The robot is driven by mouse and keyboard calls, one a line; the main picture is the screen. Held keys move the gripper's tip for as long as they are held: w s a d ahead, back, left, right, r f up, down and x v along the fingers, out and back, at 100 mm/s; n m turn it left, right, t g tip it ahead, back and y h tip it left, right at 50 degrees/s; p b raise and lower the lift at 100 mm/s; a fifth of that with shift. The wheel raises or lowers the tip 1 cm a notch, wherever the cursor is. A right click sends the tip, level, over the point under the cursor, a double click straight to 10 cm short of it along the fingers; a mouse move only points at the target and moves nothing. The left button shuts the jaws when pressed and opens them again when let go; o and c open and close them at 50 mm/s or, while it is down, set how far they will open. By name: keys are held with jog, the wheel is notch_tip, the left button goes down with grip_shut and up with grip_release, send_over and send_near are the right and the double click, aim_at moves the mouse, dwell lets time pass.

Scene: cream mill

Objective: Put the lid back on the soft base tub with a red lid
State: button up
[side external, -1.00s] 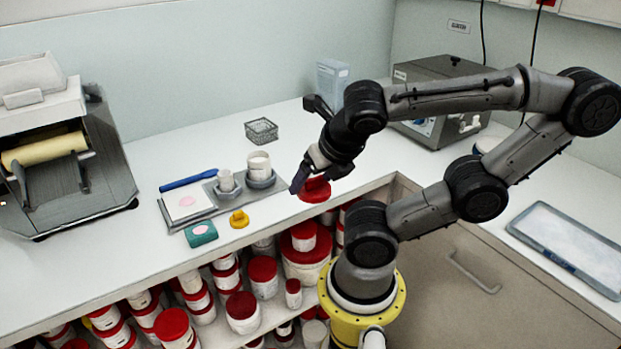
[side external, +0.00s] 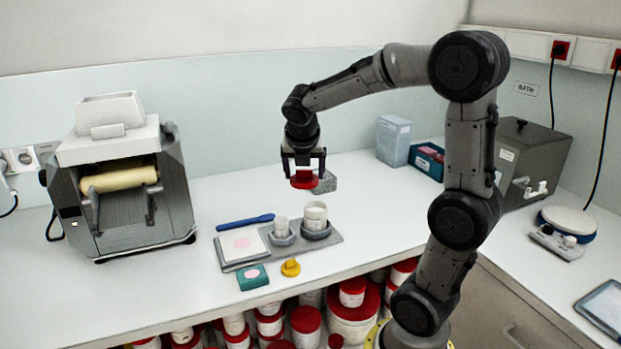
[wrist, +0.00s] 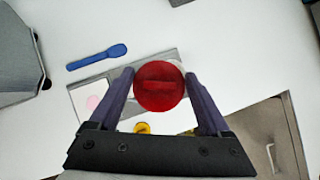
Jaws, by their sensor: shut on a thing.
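My gripper (side external: 304,176) is shut on the round red lid (side external: 303,183) and holds it level, in the air above the counter. In the wrist view the red lid (wrist: 159,86) sits between the two fingers, top towards the camera. A larger white tub (side external: 315,212) without a lid stands upright in a grey holder on the tray, below the lid and slightly right in the side view. A smaller white tub (side external: 281,227) stands to its left.
The grey tray (side external: 328,244) also carries a white tile (side external: 240,243) with a pink spot. A blue spatula (side external: 245,222), a teal box (side external: 253,277) and a yellow piece (side external: 291,267) lie around it. A grey wire basket (side external: 325,183) is behind the lid. The roller mill (side external: 122,180) stands left.

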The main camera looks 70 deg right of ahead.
aim_at(316, 176)
jog(key=shift+m+g, duration=0.3)
jog(key=shift+m, duration=0.3)
jog(key=d+f, duration=0.1)
jog(key=s+d+f, duration=0.1)
jog(key=d+f, duration=0.1)
jog(key=shift+s+d+f, duration=0.25)
jog(key=shift+d, duration=0.15)
jog(key=shift+f, duration=2.1)
jog(key=shift+f, duration=0.65)
jog(key=o, duration=1.1)
jog(key=shift+r, duration=2.25)
grip_shut()
